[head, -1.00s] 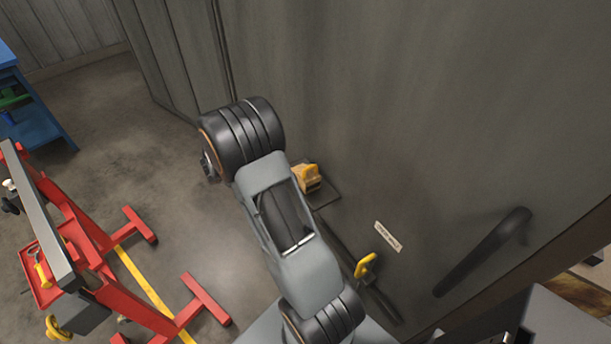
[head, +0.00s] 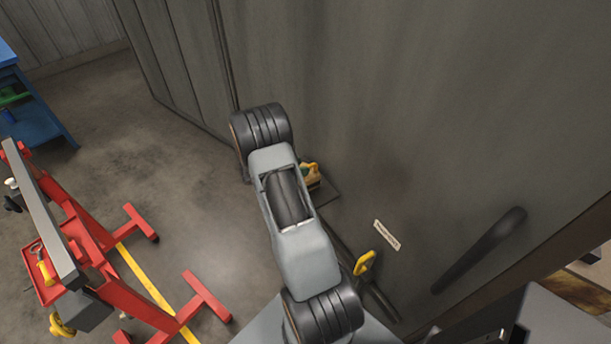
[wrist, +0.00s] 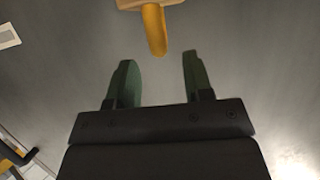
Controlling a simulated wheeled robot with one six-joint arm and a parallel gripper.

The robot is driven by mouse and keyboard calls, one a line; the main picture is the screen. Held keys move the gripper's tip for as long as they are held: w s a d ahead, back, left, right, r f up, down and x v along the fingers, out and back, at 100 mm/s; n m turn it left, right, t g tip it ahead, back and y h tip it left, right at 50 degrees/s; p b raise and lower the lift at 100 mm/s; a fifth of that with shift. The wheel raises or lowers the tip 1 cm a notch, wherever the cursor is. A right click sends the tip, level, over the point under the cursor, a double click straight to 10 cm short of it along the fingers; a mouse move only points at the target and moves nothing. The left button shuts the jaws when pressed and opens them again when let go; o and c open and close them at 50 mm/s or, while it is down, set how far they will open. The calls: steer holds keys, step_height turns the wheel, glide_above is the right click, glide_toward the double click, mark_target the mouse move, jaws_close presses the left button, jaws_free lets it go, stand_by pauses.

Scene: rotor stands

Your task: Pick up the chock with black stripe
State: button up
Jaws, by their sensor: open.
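A yellow-orange chock (head: 312,181) sits on a small dark ledge by the grey wall in the head view, partly hidden behind my arm. In the wrist view a yellow handle-like part (wrist: 154,30) hangs below a tan block (wrist: 140,3), cut off by the top edge; it appears to be the same chock. I cannot make out a black stripe on it. My gripper (wrist: 157,70) is open and empty, its two green fingers apart. The yellow part lies just beyond the fingertips, roughly in line with the gap. In the head view my arm hides most of the gripper.
A second yellow item (head: 364,263) is lower right, near dark bars. A white label (head: 387,235) and a black handle (head: 479,250) are on the grey wall (head: 400,110). A red stand (head: 90,265) and blue bench (head: 38,115) are left.

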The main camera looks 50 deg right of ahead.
mark_target(310, 165)
steer(key=p+x, duration=0.1)
steer(key=x, duration=0.4)
steer(key=shift+w, duration=0.1)
steer(key=shift+a, duration=0.1)
jaws_close()
stand_by(0.5)
